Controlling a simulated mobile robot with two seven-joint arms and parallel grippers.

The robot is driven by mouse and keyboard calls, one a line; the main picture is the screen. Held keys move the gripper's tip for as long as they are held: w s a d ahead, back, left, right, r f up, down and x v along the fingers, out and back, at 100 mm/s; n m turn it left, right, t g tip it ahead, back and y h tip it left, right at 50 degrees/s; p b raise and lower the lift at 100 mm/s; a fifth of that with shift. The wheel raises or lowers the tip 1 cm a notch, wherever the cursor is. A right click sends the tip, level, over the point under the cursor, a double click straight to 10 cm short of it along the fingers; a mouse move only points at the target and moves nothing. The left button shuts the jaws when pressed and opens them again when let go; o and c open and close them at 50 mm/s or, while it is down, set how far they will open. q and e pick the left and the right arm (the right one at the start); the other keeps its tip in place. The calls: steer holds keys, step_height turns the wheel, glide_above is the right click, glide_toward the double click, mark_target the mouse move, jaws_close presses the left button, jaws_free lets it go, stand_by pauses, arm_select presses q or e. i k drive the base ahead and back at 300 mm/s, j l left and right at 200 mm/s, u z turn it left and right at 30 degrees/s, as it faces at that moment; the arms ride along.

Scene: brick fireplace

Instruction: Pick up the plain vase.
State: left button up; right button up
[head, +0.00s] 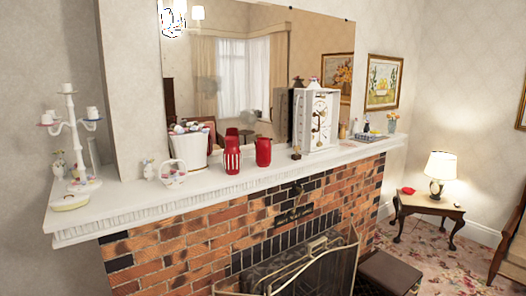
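Two red vases stand upright side by side on the white mantel shelf (215,187), near its middle. The right one, a plain red vase (263,152), has no visible pattern. The left one, a striped red vase (232,157), has pale vertical stripes and is a little apart from it. Both appear to be reflected in the mirror behind. Neither of my grippers is in the head view, and nothing touches the plain vase.
A white bucket of items (189,148) stands left of the vases, and a small figure and a white clock (316,119) stand right. A candelabra (72,135) is at the far left. The fire screen (325,270) and a dark stool (390,274) stand below.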

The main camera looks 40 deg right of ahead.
mark_target(263, 146)
steer(key=i+l+u, duration=0.15)
steer(key=l+u, duration=0.25)
steer(key=l, duration=0.7)
steer(key=l+u, duration=0.35)
steer(key=l, duration=0.75)
steer(key=k+l+u, duration=0.1)
steer(key=l, duration=0.25)
steer(key=k+l+u, duration=0.15)
steer(key=l, duration=0.2)
steer(key=k+l+u, duration=0.1)
steer(key=l, duration=0.2)
